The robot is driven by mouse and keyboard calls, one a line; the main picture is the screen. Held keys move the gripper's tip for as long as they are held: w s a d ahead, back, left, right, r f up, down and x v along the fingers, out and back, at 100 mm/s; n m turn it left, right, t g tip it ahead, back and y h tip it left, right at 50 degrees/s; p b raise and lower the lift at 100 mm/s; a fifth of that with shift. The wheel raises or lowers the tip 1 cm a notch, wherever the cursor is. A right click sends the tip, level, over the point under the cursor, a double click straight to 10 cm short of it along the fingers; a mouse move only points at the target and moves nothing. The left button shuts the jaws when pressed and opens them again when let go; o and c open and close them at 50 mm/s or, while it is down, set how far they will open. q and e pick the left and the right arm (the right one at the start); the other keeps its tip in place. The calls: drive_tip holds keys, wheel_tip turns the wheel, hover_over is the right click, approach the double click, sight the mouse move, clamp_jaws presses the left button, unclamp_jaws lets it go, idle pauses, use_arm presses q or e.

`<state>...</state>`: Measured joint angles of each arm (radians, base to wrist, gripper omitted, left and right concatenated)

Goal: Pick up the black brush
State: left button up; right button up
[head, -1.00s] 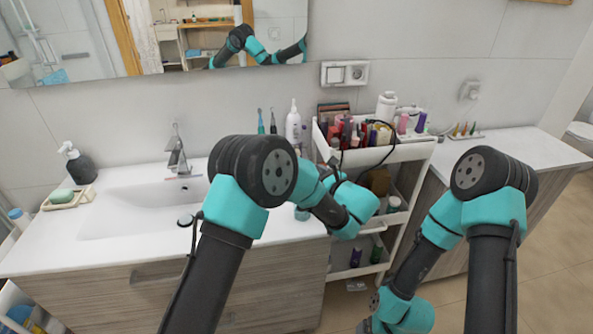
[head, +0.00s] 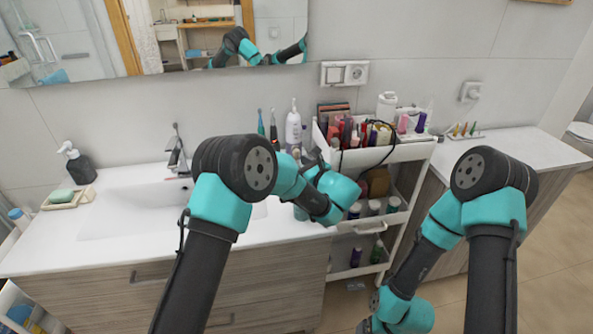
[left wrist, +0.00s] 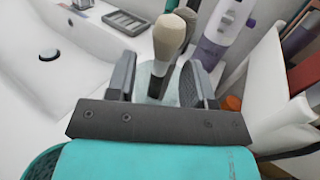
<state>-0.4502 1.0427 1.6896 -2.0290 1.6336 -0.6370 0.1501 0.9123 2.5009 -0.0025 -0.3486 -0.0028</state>
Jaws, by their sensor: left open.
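A brush with a pale bristle head (left wrist: 170,38) and a darker lower part stands between the two fingers of my left gripper (left wrist: 160,66) in the left wrist view. The fingers are open, one on each side, with gaps to the brush. A second brush head (left wrist: 187,18) shows just behind it. A pale teal cup (left wrist: 150,92) lies under the brush, mostly hidden by the gripper. In the head view my left gripper (head: 314,158) is near the right end of the sink counter. My right gripper is out of view. I cannot tell which brush is the black one.
A white and purple bottle (left wrist: 228,30) stands close to the right finger. The white cart (head: 395,152), crowded with cosmetics, is right of the counter. The sink basin (head: 130,205) is open space to the left.

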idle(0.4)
use_arm(q)
clamp_jaws()
